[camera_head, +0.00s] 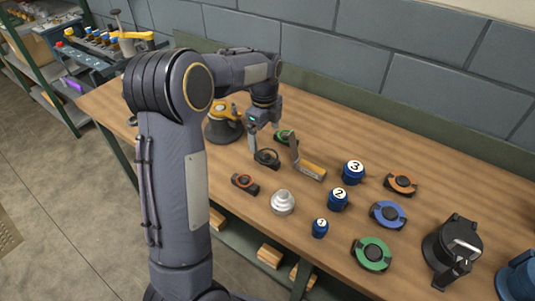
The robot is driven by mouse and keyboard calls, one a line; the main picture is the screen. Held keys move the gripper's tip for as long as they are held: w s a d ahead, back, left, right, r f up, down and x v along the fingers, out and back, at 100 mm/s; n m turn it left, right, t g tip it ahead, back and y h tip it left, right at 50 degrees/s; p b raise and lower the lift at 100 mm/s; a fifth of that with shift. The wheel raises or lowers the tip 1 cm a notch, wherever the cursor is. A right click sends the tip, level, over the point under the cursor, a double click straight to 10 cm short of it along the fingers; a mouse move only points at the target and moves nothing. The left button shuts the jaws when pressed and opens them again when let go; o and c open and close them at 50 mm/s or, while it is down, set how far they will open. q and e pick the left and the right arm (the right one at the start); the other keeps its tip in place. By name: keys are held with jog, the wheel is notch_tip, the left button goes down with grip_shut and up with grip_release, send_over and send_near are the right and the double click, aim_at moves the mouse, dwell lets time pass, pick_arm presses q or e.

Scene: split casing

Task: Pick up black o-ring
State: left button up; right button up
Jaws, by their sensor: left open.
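A black ring-shaped part (267,157), which looks like the black o-ring, lies on the wooden table just below my left gripper. My left gripper (274,148) is open and empty, pointing down, with its fingers spread on either side above the ring. Whether a finger touches the ring cannot be told. A green ring part (283,135) lies behind the gripper, partly hidden by a finger. My right gripper is not in view.
Close by are an orange ring part (245,184), a silver stepped piece (283,203), a wooden block (312,170) and a yellow-topped black device (223,123). Blue numbered cylinders (338,200) and a green ring holder (371,254) stand right. A wall (330,45) bounds the back.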

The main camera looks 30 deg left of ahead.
aim_at(267, 155)
pick_arm(q)
jog(key=f, duration=0.2)
jog(key=f+p, duration=0.1)
jog(key=f, duration=0.4)
jog(key=shift+w+d+f, duration=0.15)
jog(key=shift+w+f, duration=0.05)
jog(key=shift+w, duration=0.1)
jog(key=shift+f, duration=0.35)
jog(key=shift+f, duration=0.2)
jog(key=c, duration=1.6)
